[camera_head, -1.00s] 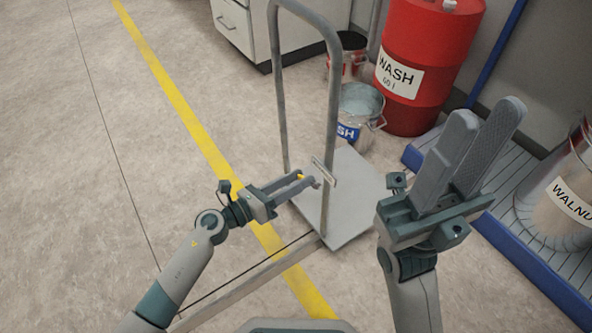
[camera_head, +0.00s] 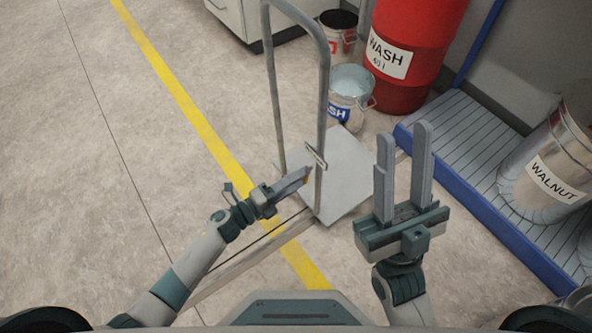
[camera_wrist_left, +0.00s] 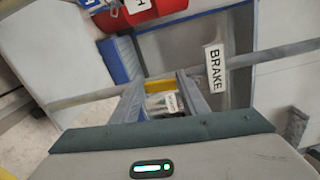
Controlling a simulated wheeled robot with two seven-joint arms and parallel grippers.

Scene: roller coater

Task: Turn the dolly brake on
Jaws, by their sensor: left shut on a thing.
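The dolly (camera_head: 345,165) is a flat grey platform with a tall grey hoop handle (camera_head: 326,85). A small plate (camera_head: 315,157) sits on the handle's near upright; in the left wrist view a white BRAKE label (camera_wrist_left: 215,68) shows to the right of my fingers. My left gripper (camera_head: 304,177) is beside that upright, low on the handle. In the left wrist view it (camera_wrist_left: 164,84) is shut on a yellow part (camera_wrist_left: 158,86), seemingly the brake lever; the fingers hide most of it. My right gripper (camera_head: 403,132) is open and empty, right of the dolly, fingers pointing up.
A red WASH drum (camera_head: 410,50), a WASH bucket (camera_head: 350,92) and another bucket (camera_head: 338,35) stand behind the dolly. A blue-edged grated platform (camera_head: 455,160) with a WALNUT container (camera_head: 550,165) lies to the right. The floor left of the yellow line (camera_head: 185,100) is clear.

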